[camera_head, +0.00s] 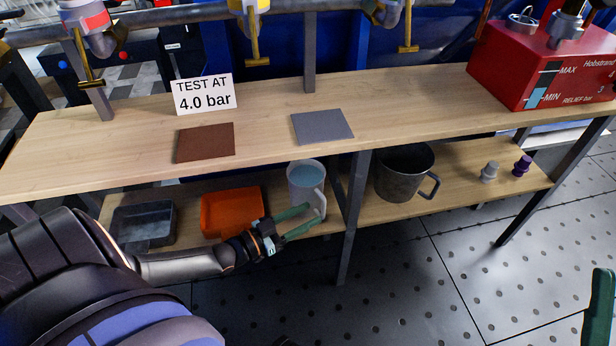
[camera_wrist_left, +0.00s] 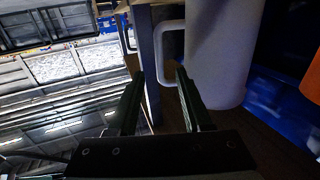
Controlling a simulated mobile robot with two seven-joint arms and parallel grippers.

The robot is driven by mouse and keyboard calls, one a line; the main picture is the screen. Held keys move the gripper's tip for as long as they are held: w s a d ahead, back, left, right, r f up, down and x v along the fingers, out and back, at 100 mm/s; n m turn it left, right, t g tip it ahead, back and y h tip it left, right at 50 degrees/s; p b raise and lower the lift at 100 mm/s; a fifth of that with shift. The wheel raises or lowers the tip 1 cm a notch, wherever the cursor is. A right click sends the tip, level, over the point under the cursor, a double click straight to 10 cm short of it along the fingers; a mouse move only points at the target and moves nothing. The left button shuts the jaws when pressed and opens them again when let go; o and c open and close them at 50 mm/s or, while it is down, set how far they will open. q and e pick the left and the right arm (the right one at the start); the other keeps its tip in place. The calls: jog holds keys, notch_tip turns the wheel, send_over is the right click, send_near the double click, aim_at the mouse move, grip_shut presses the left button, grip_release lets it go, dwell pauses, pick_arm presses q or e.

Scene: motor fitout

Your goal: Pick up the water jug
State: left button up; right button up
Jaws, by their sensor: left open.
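The water jug (camera_head: 304,177) is white with pale blue water inside and stands upright on the lower shelf. Its handle faces right in the head view. My left gripper (camera_head: 312,214) is open, with its green fingers at the jug's lower front near the handle. In the left wrist view the jug (camera_wrist_left: 222,50) fills the upper right, with its handle (camera_wrist_left: 167,50) just beyond the gap between the fingertips (camera_wrist_left: 160,76). Nothing is held between the fingers. A green finger of my right gripper (camera_head: 600,312) shows at the right edge; the rest is cut off.
An orange tray (camera_head: 231,211) and a dark grey bin (camera_head: 143,226) sit left of the jug. A table leg (camera_head: 353,215) and a metal pot (camera_head: 404,176) stand right of it. The tabletop (camera_head: 270,100) overhangs the shelf from above.

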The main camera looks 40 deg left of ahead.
aim_at(322, 209)
pick_arm(q)
jog(key=b+x, duration=0.2)
jog(key=x, duration=0.3)
jog(key=shift+f, duration=0.2)
jog(key=shift+w, duration=0.3)
jog(key=shift+r, duration=0.1)
grip_shut()
dwell(0.7)
jog(key=shift+r, duration=0.3)
